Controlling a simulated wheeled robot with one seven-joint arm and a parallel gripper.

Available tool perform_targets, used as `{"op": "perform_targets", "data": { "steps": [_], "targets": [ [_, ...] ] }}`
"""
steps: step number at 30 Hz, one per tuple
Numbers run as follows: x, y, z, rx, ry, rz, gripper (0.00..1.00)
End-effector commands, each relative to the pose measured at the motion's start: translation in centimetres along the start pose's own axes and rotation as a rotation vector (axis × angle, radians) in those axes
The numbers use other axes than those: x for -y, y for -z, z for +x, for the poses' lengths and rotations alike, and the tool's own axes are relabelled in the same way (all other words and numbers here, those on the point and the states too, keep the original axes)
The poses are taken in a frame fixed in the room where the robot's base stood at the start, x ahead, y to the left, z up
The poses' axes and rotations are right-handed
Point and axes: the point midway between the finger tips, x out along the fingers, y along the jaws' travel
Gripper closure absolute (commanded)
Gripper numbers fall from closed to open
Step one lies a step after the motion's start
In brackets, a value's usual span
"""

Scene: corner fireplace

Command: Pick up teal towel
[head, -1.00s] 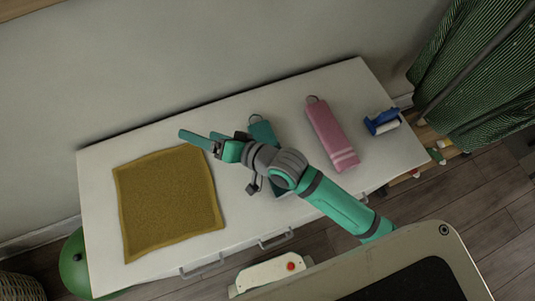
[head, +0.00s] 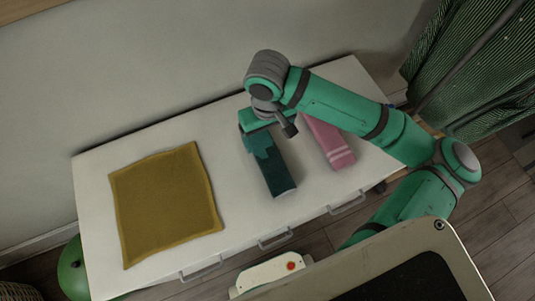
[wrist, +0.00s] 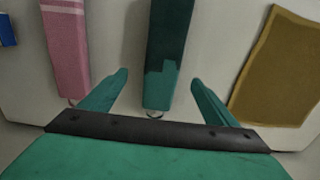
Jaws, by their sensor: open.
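The teal towel (head: 276,176) lies folded in a long strip on the white cabinet top, between the pink and mustard cloths. It is dark teal with a lighter patch at its far end. In the wrist view the towel (wrist: 168,45) runs between my two spread fingers, its hanging loop close to the palm. My gripper (wrist: 157,78) is open, with a finger to each side and nothing held. In the head view my gripper (head: 258,124) is over the towel's far end. Its fingertips are hard to make out there, and its height above the towel is unclear.
A pink towel (head: 326,142) lies close on the right, partly hidden by my arm. A mustard cloth (head: 165,205) is spread on the left. A blue thing (wrist: 7,30) shows at the wrist view's left edge. The white top (head: 245,210) is clear between the teal towel and mustard cloth.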

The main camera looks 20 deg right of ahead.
Motion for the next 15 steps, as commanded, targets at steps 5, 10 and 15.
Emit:
{"op": "perform_targets", "data": {
  "steps": [5, 10, 15],
  "targets": [
    [0.1, 0.0, 2.7, 0.001, 0.003, 0.000, 0.18],
    [0.2, 0.0, 3.8, -0.001, 0.004, -0.001, 0.18],
    [0.4, 0.1, 5.4, 0.001, 0.003, -0.001, 0.18]
  ]
}}
